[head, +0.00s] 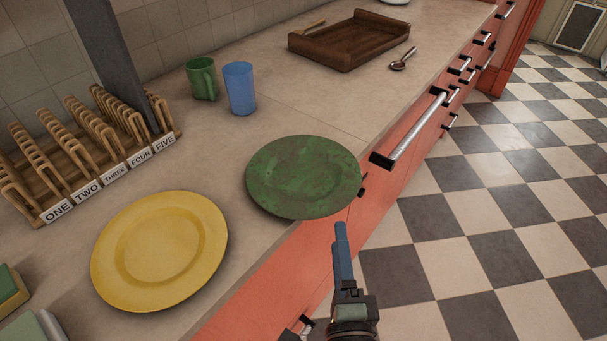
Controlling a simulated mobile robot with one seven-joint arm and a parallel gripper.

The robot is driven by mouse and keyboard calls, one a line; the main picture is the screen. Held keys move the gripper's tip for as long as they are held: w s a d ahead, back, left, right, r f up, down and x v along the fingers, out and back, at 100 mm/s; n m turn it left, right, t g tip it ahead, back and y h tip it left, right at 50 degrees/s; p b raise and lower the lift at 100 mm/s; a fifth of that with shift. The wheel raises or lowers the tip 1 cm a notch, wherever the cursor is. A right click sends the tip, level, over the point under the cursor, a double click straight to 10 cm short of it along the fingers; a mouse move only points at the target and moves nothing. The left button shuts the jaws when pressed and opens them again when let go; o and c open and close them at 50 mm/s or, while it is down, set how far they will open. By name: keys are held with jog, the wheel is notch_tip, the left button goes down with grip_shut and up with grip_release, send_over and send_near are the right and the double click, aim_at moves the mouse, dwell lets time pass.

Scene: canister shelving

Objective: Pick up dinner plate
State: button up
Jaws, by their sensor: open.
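Two plates lie on the counter, and I cannot tell which one the task calls the dinner plate. The green plate (303,177) has a mottled surface and its right rim reaches over the counter's front edge. The yellow plate (160,251) lies flat to the left and nearer to me. My gripper (341,232) is open and empty, seen edge-on with its blue finger upward in the picture. It is in front of the counter, just below the green plate's near rim in the picture, apart from it.
A wooden rack (100,165) with compartments labelled ONE to FIVE stands at the left by a grey post (108,50). A green mug (202,79), blue cup (240,88), brown tray (347,52) and spoon (403,60) are farther back. Drawer handles (415,132) protrude from the red front.

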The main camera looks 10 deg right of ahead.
aim_at(332, 199)
jog(key=x, duration=0.3)
jog(key=p+x, duration=0.1)
jog(key=x, duration=0.6)
jog(key=shift+w+a+f, duration=0.1)
jog(key=shift+w+f, duration=0.15)
jog(key=shift+w, duration=0.05)
grip_shut()
dwell(1.0)
jog(key=shift+r, duration=0.15)
